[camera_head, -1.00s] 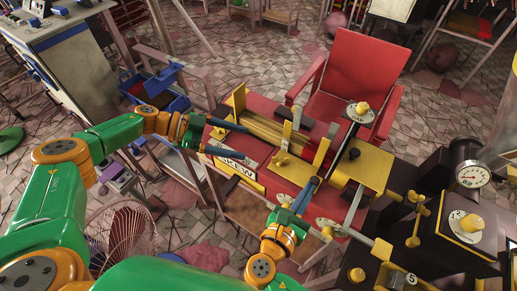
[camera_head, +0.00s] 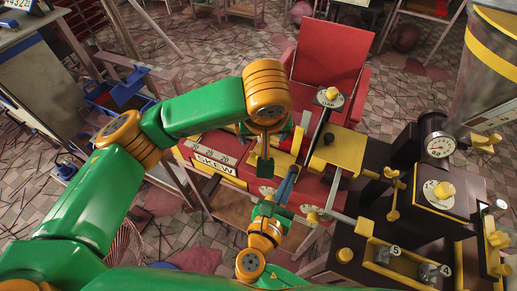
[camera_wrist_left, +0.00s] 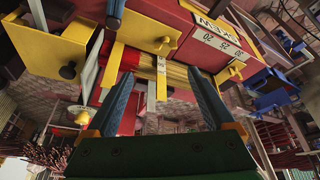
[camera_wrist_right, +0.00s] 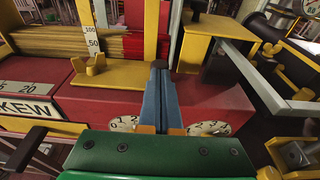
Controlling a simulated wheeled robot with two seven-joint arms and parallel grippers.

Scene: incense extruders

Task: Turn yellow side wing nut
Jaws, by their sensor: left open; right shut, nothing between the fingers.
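A dark extruder with a gauge (camera_head: 440,147) and yellow knobs stands at the right. A red chair (camera_head: 328,60) is behind. My left forearm crosses above the machine's left part.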

